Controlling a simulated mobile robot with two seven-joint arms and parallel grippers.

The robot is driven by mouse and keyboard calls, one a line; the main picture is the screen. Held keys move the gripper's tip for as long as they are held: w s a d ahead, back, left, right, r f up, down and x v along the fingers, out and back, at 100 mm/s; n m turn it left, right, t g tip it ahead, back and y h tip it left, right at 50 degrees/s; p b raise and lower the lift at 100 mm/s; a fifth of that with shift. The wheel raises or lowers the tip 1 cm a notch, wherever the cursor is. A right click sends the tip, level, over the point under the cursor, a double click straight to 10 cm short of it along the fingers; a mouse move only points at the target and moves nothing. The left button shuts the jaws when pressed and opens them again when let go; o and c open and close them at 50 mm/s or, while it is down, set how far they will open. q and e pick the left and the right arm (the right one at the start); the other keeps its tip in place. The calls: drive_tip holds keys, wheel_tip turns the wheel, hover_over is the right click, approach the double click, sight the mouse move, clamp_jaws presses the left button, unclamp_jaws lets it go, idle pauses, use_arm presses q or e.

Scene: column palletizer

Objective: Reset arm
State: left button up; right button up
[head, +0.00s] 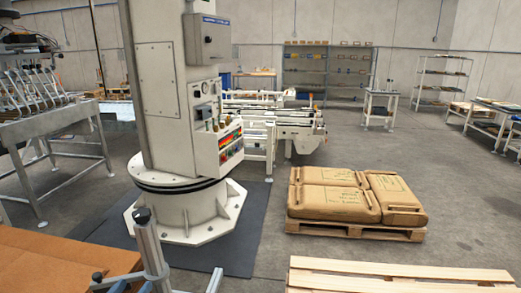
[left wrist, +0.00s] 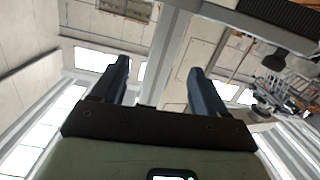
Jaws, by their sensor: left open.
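My left gripper (left wrist: 158,66) shows in the left wrist view, with two dark fingers standing apart and nothing between them. It points up into open space, with walls, bright windows and a pale column behind the fingers. In the head view I cannot clearly make out the left gripper's fingers. My right gripper is not seen in either view.
A white palletizer column (head: 185,185) stands on a dark mat. Brown sacks (head: 335,203) lie on a wooden pallet (head: 355,232); another pallet (head: 400,275) is nearer. A grey metal post (head: 152,250) stands close, beside brown cardboard (head: 50,262).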

use_arm(q)
drive_tip(key=s+d+f+n+g+p, duration=0.1)
drive_tip(key=s+d+f+g, duration=0.25)
drive_tip(key=f, duration=0.55)
drive_tip(key=s+d+f+n+g+p, duration=0.1)
drive_tip(key=s+d+f+g+p, duration=0.2)
drive_tip(key=f, duration=0.5)
drive_tip(key=s+d+f+n+g, duration=0.25)
drive_tip(key=d+f, duration=0.25)
drive_tip(key=f, duration=0.4)
drive_tip(key=s+d+f+g+p, duration=0.1)
drive_tip(key=s+d+f+g, duration=0.1)
drive_tip(key=s, duration=0.6)
drive_tip(key=s+d+f+g+h+p, duration=0.1)
drive_tip(key=s+d+f+g, duration=0.2)
drive_tip(key=s+d, duration=0.3)
drive_tip(key=s+d+f+g+h+p, duration=0.1)
drive_tip(key=s+d+f+g, duration=0.2)
drive_tip(key=s, duration=0.7)
drive_tip(key=shift+s+d+m+g, duration=0.15)
drive_tip(key=shift+d+m+g, duration=0.25)
drive_tip(key=shift+d, duration=0.55)
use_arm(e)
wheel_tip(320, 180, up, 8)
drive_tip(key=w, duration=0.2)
